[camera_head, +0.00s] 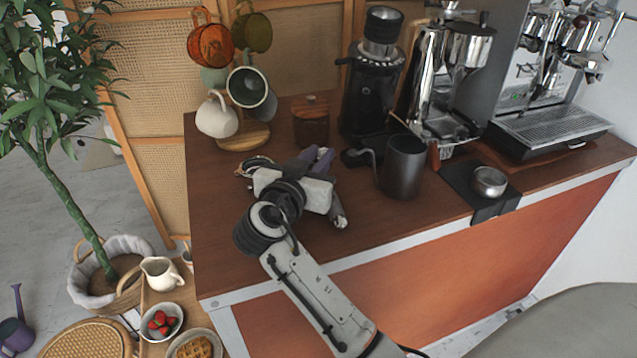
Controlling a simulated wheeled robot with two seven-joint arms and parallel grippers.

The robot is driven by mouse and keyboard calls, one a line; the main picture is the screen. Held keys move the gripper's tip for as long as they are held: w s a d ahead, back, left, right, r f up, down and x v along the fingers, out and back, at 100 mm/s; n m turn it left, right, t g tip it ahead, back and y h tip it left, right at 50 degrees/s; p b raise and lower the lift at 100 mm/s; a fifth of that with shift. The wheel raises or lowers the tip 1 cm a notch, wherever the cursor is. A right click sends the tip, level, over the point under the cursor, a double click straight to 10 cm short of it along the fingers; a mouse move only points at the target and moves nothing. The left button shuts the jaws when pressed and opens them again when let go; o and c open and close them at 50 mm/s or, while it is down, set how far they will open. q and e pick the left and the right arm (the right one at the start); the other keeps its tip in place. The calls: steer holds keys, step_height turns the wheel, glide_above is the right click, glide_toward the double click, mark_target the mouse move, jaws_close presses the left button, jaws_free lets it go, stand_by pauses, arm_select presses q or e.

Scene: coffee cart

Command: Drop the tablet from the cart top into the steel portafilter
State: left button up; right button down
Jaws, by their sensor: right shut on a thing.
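My right gripper (322,188) is over the left part of the cart top (225,262), its arm reaching in from the bottom. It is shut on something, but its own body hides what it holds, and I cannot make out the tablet. A round, metal-rimmed thing (256,162) lies just beyond the gripper, partly hidden; it may be the steel portafilter, but I cannot tell. A purple-grey thing (322,158) shows close behind the gripper, also partly covered. My left gripper is not in view.
A dark metal pitcher (404,168) stands right of the gripper. A steel cup (489,182) sits on a black mat (463,176) at the front edge. A mug tree (256,135), brown jar (311,125), grinder (372,95) and espresso machine (550,125) line the back. The left front is clear.

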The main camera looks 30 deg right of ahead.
steer(key=c, duration=1.5)
jaws_free()
step_height(320, 180, up, 10)
steer(key=shift+r, duration=0.1)
